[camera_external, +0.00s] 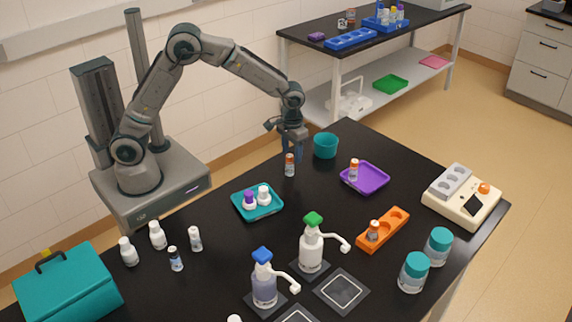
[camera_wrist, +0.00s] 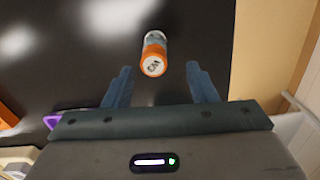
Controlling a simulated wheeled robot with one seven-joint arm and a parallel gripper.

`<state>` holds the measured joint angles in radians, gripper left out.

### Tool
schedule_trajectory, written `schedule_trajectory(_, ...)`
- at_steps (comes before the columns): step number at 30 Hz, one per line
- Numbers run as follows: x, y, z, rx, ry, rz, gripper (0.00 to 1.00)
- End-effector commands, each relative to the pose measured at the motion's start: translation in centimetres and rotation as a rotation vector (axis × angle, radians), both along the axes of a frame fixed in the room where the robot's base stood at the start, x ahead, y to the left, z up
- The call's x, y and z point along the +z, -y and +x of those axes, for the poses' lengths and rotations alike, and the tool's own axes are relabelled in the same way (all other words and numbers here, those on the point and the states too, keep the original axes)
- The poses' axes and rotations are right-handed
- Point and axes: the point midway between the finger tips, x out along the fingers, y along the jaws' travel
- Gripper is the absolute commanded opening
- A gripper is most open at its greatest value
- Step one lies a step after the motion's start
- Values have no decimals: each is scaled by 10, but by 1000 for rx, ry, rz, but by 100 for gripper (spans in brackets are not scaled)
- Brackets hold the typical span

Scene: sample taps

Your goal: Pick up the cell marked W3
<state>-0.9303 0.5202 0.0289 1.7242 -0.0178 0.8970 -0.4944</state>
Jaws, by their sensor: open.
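A small orange-capped cell (camera_external: 290,166) stands upright on the black bench, just below my gripper (camera_external: 291,152). In the wrist view the same cell (camera_wrist: 154,50) shows its orange cap with a white marked top, in the gap between the blue fingertips of my open gripper (camera_wrist: 159,69). The mark is too blurred to read for certain. The fingers do not appear to touch it. Two other orange-capped cells show: one (camera_external: 354,167) at the purple tray (camera_external: 372,184), and one (camera_external: 374,229) in the orange rack (camera_external: 397,224). Their marks cannot be read.
A teal cup (camera_external: 325,146) stands close right of my gripper. A teal tray (camera_external: 272,208) holds two bottles to the front left. Pump bottles (camera_external: 311,248) and teal-lidded jars (camera_external: 413,273) stand farther forward. Bare bench lies around the cell.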

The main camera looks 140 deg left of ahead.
Motion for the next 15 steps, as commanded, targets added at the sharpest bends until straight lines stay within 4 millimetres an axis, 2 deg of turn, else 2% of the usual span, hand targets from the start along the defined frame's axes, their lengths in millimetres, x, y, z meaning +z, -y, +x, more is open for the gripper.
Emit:
schedule_trajectory(8, -32, 15, 4, -1, -3, -6, 52)
schedule_trajectory(12, -49, 13, 4, 0, -1, -2, 52)
schedule_trajectory(15, -52, 13, 4, 0, 0, -1, 52)
